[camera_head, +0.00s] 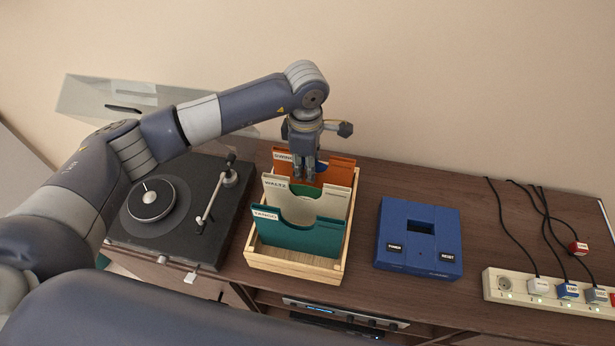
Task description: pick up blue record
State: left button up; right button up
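A wooden crate (349,229) holds three record dividers: a teal one (300,236) labelled TANGO in front, a cream one (335,203) labelled WALTZ in the middle, and an orange one (341,172) at the back. My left gripper (304,177) points down at the orange divider's cutout, fingers close together. I cannot tell whether it grips anything. My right gripper is out of view.
A turntable (190,226) stands left of the crate. A blue box (419,237) with two labelled buttons stands to its right. A white power strip (520,292) with plugs and cables lies at the right. Dark wood counter (410,183) is clear behind the blue box.

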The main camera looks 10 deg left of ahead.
pick_arm(q)
jog(key=c, duration=0.5)
grip_shut()
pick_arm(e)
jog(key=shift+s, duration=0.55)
pick_arm(q)
jog(key=shift+r, duration=0.1)
jog(key=shift+r, duration=0.55)
pick_arm(e)
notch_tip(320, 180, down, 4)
jog(key=b, duration=0.4)
pick_arm(q)
notch_tip(320, 180, up, 30)
jog(key=p, duration=0.8)
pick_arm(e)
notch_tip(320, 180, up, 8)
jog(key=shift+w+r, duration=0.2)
pick_arm(q)
jog(key=shift+f, duration=0.15)
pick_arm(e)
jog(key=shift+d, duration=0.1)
